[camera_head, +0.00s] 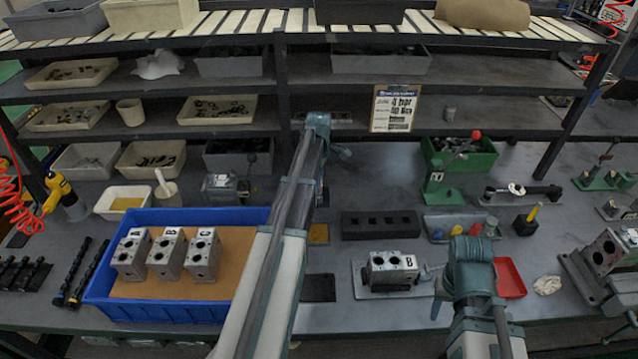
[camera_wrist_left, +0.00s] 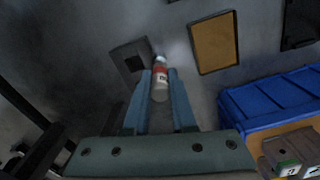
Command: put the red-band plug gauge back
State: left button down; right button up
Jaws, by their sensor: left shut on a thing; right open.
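The red-band plug gauge (camera_wrist_left: 160,85) is a small pale grey cylinder with a red band bearing pale marks. It stands between the fingers of my left gripper (camera_wrist_left: 159,78), which is shut on it. In the left wrist view the dark block (camera_wrist_left: 122,52) with a square hole lies beyond the gauge's tip, apparently apart from it. In the head view the black block (camera_head: 381,225) shows several square holes. My left arm hides the left gripper's fingers and the gauge there. My right gripper (camera_head: 471,262) is open near the lettered valve block; its fingers are partly hidden.
A blue bin (camera_head: 190,217) holds three valve blocks on the left. A tan pad (camera_head: 318,234) lies left of the black block. A red tray (camera_head: 510,278) lies at right. Shelves stand behind.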

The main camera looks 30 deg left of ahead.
pick_arm(q)
jog(key=w+f+b, duration=0.1)
jog(key=w+a+f+b, duration=0.1)
jog(key=w, duration=0.1)
jog(key=w+a+f+b, duration=0.1)
jog(key=f+b, duration=0.1)
jog(key=shift+w+a+f, duration=0.1)
jog(key=shift+w+a, duration=0.1)
jog(key=shift+a, duration=0.05)
dwell(0.3)
jog(key=c, duration=0.7)
grip_release()
jog(key=shift+c, duration=0.2)
